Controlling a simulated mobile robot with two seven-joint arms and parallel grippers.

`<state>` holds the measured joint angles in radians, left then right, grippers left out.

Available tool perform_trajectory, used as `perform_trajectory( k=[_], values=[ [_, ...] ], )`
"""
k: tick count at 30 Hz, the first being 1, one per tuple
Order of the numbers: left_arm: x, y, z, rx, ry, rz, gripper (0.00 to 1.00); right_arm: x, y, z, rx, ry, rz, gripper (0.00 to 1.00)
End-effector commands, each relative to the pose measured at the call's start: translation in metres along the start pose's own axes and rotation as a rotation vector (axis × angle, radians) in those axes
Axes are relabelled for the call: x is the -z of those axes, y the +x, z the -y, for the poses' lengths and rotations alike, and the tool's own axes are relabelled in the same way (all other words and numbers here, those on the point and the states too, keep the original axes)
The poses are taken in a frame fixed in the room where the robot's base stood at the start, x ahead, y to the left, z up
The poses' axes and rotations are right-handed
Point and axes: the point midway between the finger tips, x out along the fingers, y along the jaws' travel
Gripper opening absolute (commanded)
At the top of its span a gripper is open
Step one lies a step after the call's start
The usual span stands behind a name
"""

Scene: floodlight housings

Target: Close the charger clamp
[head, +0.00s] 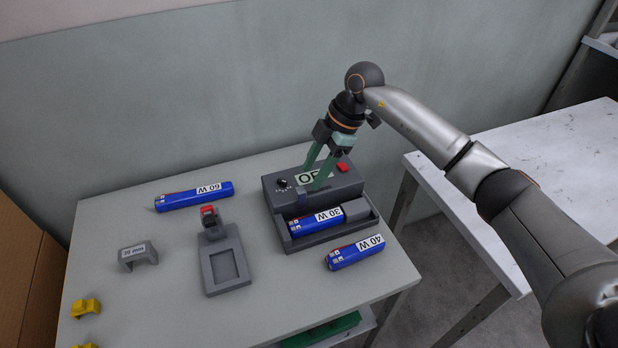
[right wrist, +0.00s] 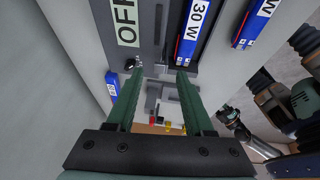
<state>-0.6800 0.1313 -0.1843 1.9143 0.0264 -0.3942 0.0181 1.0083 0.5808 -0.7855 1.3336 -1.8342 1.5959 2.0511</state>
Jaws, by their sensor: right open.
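The charger (head: 285,185) is a dark grey box on the table with an OFF label, a knob and a red button. A blue 30 W battery (head: 316,220) lies in its front bay, with a grey block (head: 356,209) at the battery's right end. I cannot tell which part is the clamp. My right gripper (head: 314,180) points down over the charger, its green fingers open and partly covering the label. In the right wrist view, the fingertips (right wrist: 160,74) are apart with nothing held, near the charger's knob edge. My left gripper is not seen.
A 40 W battery (head: 354,252) lies in front of the charger and a 60 W battery (head: 194,196) at the back left. A grey stand (head: 223,262) with a red top, a grey bracket (head: 138,256) and yellow pieces (head: 86,308) stand to the left. The table's front is mostly clear.

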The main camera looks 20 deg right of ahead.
Motion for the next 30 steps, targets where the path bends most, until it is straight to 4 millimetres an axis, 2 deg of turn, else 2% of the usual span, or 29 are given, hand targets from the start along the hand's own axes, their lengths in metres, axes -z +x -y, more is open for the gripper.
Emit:
perform_trajectory(
  k=[3,6,17,30],
  values=[
    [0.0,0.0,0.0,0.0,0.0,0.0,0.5,0.0,0.017,0.0,0.002,0.001,-0.001,0.53],
    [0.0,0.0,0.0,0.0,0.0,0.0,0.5,0.001,0.026,0.0,0.001,-0.001,-0.001,0.53],
    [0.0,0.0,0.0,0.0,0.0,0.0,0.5,0.0,0.031,0.0,0.0,-0.001,-0.001,0.53],
    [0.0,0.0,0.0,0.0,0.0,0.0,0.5,0.0,0.03,-0.001,-0.002,-0.001,-0.001,0.04]
  ],
)
